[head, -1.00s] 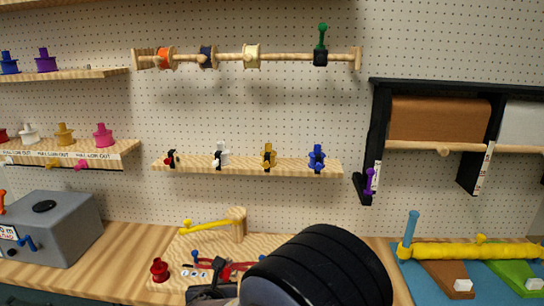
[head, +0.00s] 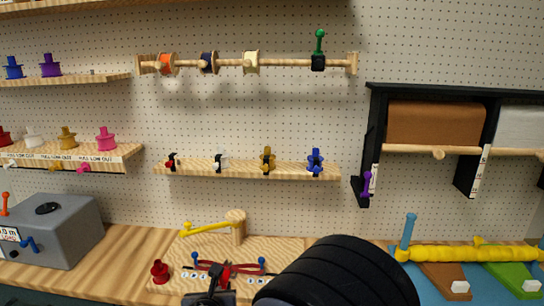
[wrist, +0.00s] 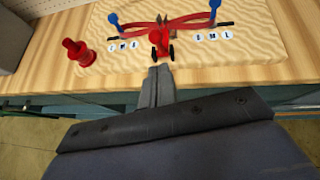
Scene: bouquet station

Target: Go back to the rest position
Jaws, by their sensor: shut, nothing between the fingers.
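My gripper (wrist: 160,75) is shut and empty in the wrist view, pointing at the front edge of the wooden board (wrist: 235,65). In the head view my gripper (head: 212,297) is at the bottom, partly cut off by the frame and beside my dark arm link. Just beyond the fingers, a red device with curved arms and blue-tipped ends (head: 228,268) sits on the board. It also shows in the wrist view (wrist: 160,38). I cannot tell from the pictures whether the fingertips touch it.
A red spool (head: 160,271) stands left on the board, with a wooden post and yellow lever (head: 236,226) behind. A grey box (head: 52,232) is at left. A yellow roller (head: 470,254) over a blue mat is at right. Shelves (head: 245,171) line the pegboard.

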